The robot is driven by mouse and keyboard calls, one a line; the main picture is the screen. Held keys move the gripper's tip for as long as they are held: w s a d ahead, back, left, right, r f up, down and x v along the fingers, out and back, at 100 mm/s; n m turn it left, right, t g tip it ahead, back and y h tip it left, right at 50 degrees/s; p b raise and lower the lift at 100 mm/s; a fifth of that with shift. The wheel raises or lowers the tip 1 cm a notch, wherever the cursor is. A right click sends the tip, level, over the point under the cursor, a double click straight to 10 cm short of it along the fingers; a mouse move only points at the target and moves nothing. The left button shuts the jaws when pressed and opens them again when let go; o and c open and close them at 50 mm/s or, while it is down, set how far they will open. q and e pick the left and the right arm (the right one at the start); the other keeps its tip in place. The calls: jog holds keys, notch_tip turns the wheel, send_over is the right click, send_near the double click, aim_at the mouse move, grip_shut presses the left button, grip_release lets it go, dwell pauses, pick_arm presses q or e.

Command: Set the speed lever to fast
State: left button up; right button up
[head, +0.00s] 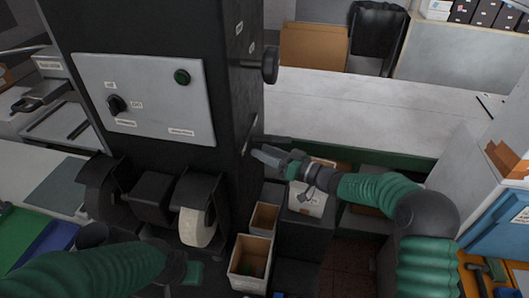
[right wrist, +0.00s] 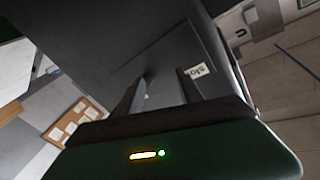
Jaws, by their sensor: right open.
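The black machine (head: 150,30) stands at the left in the head view. A dark lever (head: 273,139) sticks out to the right from a small plate (head: 250,133) on its right side. My right gripper (head: 259,155) is open just below the lever, its fingers pointing at the machine's side. I cannot tell whether they touch. In the right wrist view, the open fingers (right wrist: 158,92) are in front of a dark plate with a white label (right wrist: 197,71), partly reading "slo". My left gripper (head: 185,270) is low in the head view; its jaws are unclear.
A grey panel (head: 150,128) on the machine's front carries a black rotary switch (head: 117,105) and a green button (head: 182,77). A black knob (head: 269,66) juts out above the lever. Open bins (head: 249,262) stand below. A pale bench (head: 340,110) lies behind.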

jog(key=b+v, duration=0.5)
jog(key=v, duration=1.2)
jog(key=w+d+f+m+t+h+b, duration=0.1)
jog(key=d+f+m+t+h+b, duration=0.3)
jog(key=f+h, duration=0.7)
jog(key=s+f+m+g+h, duration=0.1)
jog(key=s+f+g, duration=0.2)
jog(key=s, duration=0.5)
jog(key=s+d+f+m+g+h+b, duration=0.1)
jog(key=s+f+g, duration=0.3)
jog(key=s, duration=0.5)
jog(key=s+d+f+m+g+h+b, duration=0.1)
jog(key=s+f+g+h, duration=0.1)
jog(key=s+f, duration=0.3)
jog(key=s+g, duration=0.1)
jog(key=s, duration=0.3)
jog(key=shift+g, duration=0.3)
